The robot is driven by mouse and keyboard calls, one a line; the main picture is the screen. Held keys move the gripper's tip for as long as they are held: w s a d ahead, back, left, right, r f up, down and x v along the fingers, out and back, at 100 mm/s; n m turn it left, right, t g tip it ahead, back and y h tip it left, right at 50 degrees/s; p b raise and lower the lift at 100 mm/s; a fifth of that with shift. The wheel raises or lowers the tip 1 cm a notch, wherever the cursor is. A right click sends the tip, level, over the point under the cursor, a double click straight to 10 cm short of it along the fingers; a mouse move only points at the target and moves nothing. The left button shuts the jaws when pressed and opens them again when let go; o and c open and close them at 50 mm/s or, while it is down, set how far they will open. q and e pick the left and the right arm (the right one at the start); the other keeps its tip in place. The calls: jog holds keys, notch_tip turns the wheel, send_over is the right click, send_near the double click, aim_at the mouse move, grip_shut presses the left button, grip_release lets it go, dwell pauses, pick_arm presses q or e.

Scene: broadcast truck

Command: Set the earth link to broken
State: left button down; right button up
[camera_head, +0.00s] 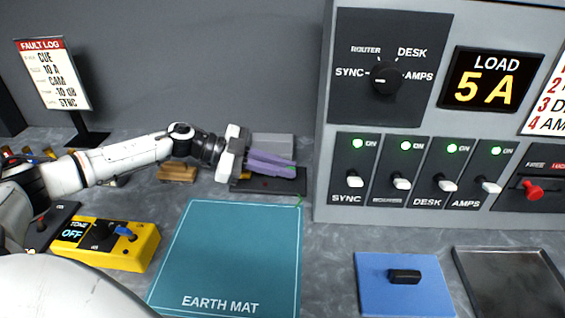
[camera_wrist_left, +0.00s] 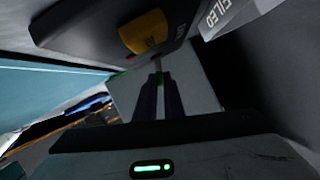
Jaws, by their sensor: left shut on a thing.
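My left gripper (camera_head: 290,166) reaches in from the left, its purple fingers lying over a low dark base (camera_head: 240,186) behind the earth mat (camera_head: 205,240). I take that base to be the earth link. In the left wrist view a dark block (camera_wrist_left: 85,28) with an orange-yellow part (camera_wrist_left: 148,32) shows ahead of the fingers. The fingers (camera_wrist_left: 160,88) are closed together on a small thin piece (camera_wrist_left: 158,64), with a bit of green beside it. The fingers hide most of this piece, so its position cannot be told. My right gripper is not in view.
A grey box (camera_head: 272,141) stands behind the fingers, and a wooden block (camera_head: 178,173) lies left of them. The switch panel (camera_head: 322,200) rises close on the right. A yellow tone box (camera_head: 142,246) sits front left. A blue pad (camera_head: 375,292) and dark tray (camera_head: 510,285) lie front right.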

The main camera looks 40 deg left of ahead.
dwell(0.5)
pick_arm(q)
jog(key=c, duration=1.9)
grip_release()
jog(key=shift+o, duration=0.2)
notch_tip(320, 180, up, 10)
jog(key=shift+p, duration=0.35)
jog(key=shift+s, duration=0.1)
